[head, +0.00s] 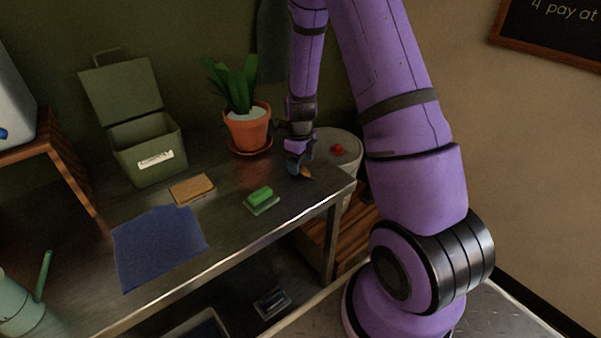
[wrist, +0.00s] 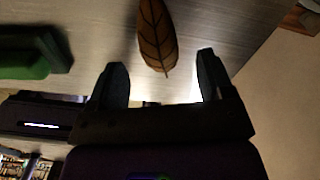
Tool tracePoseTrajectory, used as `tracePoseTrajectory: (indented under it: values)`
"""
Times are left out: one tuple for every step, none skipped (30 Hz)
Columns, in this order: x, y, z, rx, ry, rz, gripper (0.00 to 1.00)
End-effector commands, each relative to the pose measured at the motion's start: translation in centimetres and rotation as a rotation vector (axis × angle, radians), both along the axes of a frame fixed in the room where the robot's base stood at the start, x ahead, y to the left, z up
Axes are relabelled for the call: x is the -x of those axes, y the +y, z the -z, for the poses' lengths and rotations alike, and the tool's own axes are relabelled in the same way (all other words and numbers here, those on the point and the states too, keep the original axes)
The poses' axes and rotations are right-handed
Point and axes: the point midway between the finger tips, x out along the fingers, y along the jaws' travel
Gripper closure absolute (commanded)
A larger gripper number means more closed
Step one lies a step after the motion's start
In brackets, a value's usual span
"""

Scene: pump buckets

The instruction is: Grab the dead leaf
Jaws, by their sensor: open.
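The dead leaf (wrist: 157,38) is brown with dark veins and lies on the metal table. In the wrist view its pointed tip is just ahead of the gap between my fingers. In the head view the leaf (head: 306,172) is a small orange-brown patch near the table's right end, partly hidden by my gripper. My gripper (head: 298,170) is above the table right beside the leaf. In the wrist view my gripper (wrist: 163,78) has its two fingers apart with nothing between them.
A potted plant (head: 248,130) stands behind my gripper. A green sponge (head: 261,195) lies on a tray to the left. A tan block (head: 193,189), blue cloth (head: 160,245) and open green box (head: 150,160) are farther left. A lidded bin (head: 345,140) stands beyond the table's right end.

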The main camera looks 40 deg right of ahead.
Motion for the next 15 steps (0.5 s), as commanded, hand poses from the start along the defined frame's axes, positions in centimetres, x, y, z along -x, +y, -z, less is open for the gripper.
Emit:
tracePoseTrajectory:
  values:
    - [0.0, -0.1, 0.8, -0.002, 0.002, 0.002, 0.26]
    - [0.0, 0.0, 1.2, -0.001, 0.003, 0.002, 0.26]
    - [0.0, 0.0, 1.6, 0.000, 0.002, 0.000, 0.26]
    - [0.0, 0.0, 1.9, -0.001, 0.001, 0.000, 0.26]
    - [0.0, 0.0, 2.2, -0.001, 0.001, 0.000, 0.26]
    - [0.0, 0.0, 2.4, -0.001, 0.001, 0.000, 0.26]
    - [0.0, 0.0, 2.6, -0.001, 0.000, 0.001, 0.26]
    - [0.0, 0.0, 2.6, -0.001, 0.000, 0.001, 0.26]
    - [-0.1, 0.0, 2.7, 0.000, -0.001, 0.001, 0.26]
    - [-0.1, 0.0, 2.7, 0.000, -0.001, 0.001, 0.26]
    - [-0.1, 0.0, 2.7, 0.000, -0.001, 0.001, 0.26]
    - [-0.1, 0.0, 2.7, 0.001, -0.001, 0.000, 0.26]
    - [-0.1, 0.0, 2.7, 0.001, -0.001, 0.000, 0.26]
    - [-0.1, 0.0, 2.7, 0.000, -0.001, 0.000, 0.26]
    - [-0.1, 0.0, 2.7, 0.000, -0.001, 0.000, 0.26]
